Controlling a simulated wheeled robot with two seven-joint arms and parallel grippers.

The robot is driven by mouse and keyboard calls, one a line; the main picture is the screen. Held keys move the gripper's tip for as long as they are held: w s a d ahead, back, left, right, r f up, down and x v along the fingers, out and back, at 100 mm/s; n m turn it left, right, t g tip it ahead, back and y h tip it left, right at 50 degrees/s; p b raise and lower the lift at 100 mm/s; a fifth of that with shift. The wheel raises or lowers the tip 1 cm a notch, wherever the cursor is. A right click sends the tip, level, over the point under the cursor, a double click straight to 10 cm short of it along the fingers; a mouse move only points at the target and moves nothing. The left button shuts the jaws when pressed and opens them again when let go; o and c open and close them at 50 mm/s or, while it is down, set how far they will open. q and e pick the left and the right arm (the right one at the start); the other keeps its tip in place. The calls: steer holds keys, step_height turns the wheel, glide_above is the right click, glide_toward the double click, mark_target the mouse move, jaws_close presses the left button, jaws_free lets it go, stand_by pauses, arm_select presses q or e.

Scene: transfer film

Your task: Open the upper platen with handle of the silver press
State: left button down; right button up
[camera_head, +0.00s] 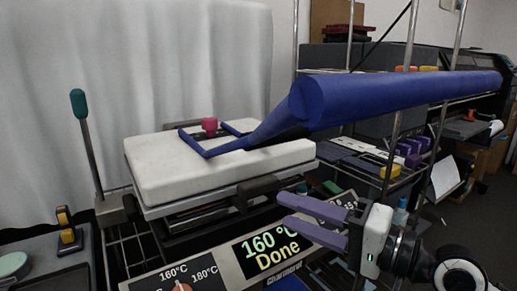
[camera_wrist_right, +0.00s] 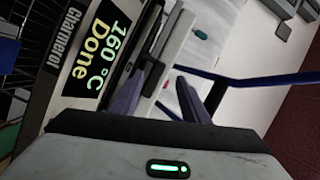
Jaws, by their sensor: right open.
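The silver press stands in the middle of the head view, its front panel (camera_head: 225,258) showing "160 °C Done". Its pale upper platen (camera_head: 165,178) lies flat and looks lowered. A dark handle-like block (camera_head: 262,187) sits at the platen's front edge. A blue forked frame (camera_head: 215,149) on top runs into a thick blue bar reaching right. My right gripper (camera_head: 285,209) is open and empty in front of the platen, above the panel. In the right wrist view its fingers (camera_wrist_right: 170,85) point toward the press front and dark block, apart; contact is unclear. My left gripper is out of view.
The blue bar (camera_head: 400,97) passes above and behind my right gripper. A teal-tipped lever (camera_head: 80,105) stands upright at the left. A shelf with colored items stands behind at the right. Grey floor shows at the far right.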

mark_target(285, 138)
steer(key=r, duration=0.3)
steer(key=w+d+r+m+y, duration=0.1)
steer(key=r, duration=0.3)
steer(key=r+m+y, duration=0.1)
steer(key=r, duration=0.3)
steer(key=shift+w+d+r, duration=0.15)
steer(key=shift+d, duration=0.05)
steer(key=shift+w+a+r+y, duration=0.15)
steer(key=shift+a+r+y, duration=0.1)
steer(key=shift+y, duration=0.05)
steer(key=p+x, duration=0.1)
steer(key=x, duration=0.8)
steer(key=shift+w+a, duration=0.15)
steer(key=shift+w, duration=0.05)
jaws_close()
